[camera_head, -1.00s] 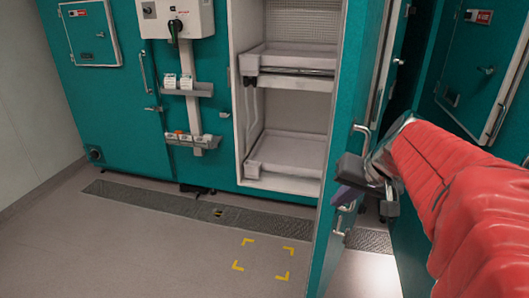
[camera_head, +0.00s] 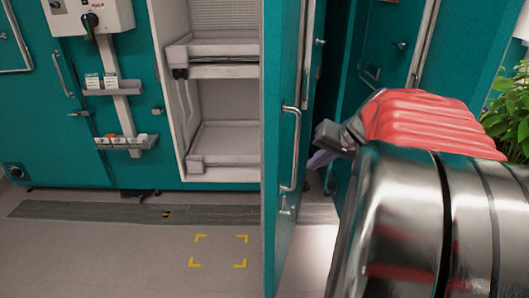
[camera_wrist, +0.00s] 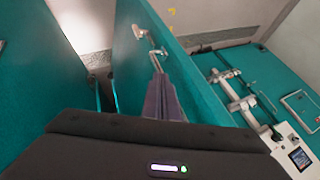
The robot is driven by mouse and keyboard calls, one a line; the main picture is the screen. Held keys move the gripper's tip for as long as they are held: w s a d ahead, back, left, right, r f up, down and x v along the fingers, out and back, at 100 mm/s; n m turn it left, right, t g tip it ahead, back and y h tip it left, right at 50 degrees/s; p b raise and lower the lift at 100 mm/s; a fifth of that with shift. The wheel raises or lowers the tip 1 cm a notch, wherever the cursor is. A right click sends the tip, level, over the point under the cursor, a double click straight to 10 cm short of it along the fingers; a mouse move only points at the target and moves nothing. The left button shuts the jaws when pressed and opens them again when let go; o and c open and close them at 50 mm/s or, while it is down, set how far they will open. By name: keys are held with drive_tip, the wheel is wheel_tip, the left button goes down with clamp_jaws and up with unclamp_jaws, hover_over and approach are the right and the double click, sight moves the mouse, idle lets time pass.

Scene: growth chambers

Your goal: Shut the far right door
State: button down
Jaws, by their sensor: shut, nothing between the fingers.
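The teal door (camera_head: 283,190) stands open, nearly edge-on to me, at the right side of a chamber with white shelves (camera_head: 228,143). Its long metal handle (camera_head: 291,150) is on the face turned right. My gripper (camera_head: 320,156) is shut and empty, just right of that face, near the handle's height. I cannot tell whether it touches the door. In the wrist view the shut purplish fingers (camera_wrist: 160,92) point at the teal door (camera_wrist: 140,75), below its metal handle (camera_wrist: 150,38). My red-sleeved arm hides part of the space at right.
More teal panels stand right of the door, with a dark gap between. A plant (camera_head: 508,115) is at the far right. A control box (camera_head: 90,15) and small racks (camera_head: 112,88) are on the left wall. Floor left of the door is clear, with yellow corner marks (camera_head: 218,251) and a grate (camera_head: 135,210).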

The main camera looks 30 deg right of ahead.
drive_tip(key=w+a+f, duration=0.2)
drive_tip(key=w+f, duration=0.5)
drive_tip(key=w, duration=0.1)
drive_tip(key=shift+w+a+f, duration=0.2)
drive_tip(key=shift+w+a, duration=0.1)
drive_tip(key=shift+w, duration=0.05)
